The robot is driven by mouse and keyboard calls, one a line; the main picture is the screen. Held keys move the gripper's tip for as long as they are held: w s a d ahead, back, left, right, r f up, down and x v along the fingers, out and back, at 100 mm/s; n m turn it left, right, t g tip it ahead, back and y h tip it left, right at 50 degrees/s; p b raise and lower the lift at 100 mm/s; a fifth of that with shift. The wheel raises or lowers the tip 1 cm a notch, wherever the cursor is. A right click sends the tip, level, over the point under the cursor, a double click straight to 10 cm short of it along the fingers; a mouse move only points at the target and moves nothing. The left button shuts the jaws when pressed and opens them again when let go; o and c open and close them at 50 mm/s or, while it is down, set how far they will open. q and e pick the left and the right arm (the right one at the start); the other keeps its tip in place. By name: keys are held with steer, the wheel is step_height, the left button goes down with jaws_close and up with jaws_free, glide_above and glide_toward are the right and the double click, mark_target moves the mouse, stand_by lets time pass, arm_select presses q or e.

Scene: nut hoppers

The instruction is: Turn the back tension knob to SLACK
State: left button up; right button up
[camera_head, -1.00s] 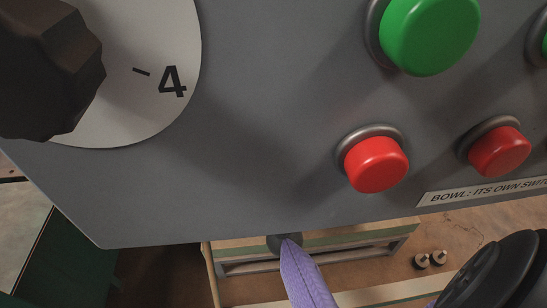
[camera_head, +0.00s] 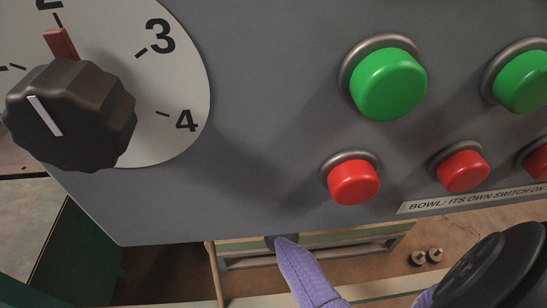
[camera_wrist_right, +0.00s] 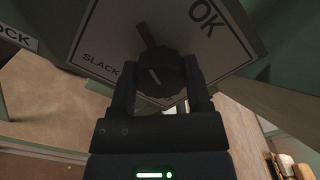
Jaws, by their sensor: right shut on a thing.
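In the right wrist view, a dark, ridged tension knob (camera_wrist_right: 160,76) stands on a pale plate (camera_wrist_right: 96,38). The plate reads SLACK (camera_wrist_right: 100,63) on the left and OK (camera_wrist_right: 203,16) at the upper right. A brown tab (camera_wrist_right: 146,34) sticks out above the knob. The white line on the knob points up and slightly left, roughly toward the tab. My right gripper (camera_wrist_right: 160,84) is shut on the knob, one finger on each side. The head view shows neither this knob nor my grippers clearly.
In the head view, a grey panel (camera_head: 260,130) carries a numbered dial with a dark knob (camera_head: 75,115), green buttons (camera_head: 388,85) and red buttons (camera_head: 353,182). Below are a wooden surface and two small knobbed parts (camera_head: 434,255). A purple piece (camera_head: 305,275) rises at the bottom.

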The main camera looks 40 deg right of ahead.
steer(key=n+p, duration=0.1)
steer(key=n, duration=0.4)
steer(key=shift+n+p, duration=0.65)
steer(key=shift+n, duration=0.85)
arm_select(q)
steer(key=shift+p+v, duration=0.3)
steer(key=shift+v, duration=1.15)
arm_select(e)
steer(key=shift+f+n, duration=0.15)
steer(key=shift+n, duration=1.35)
arm_select(q)
steer(key=shift+w+a, duration=0.1)
steer(key=shift+w, duration=0.1)
steer(key=shift+w+f, duration=0.1)
steer(key=shift+w, duration=0.1)
arm_select(e)
steer(key=shift+n, duration=0.3)
steer(key=o, duration=1.2)
steer(key=shift+c, duration=0.2)
steer(key=shift+o, duration=0.6)
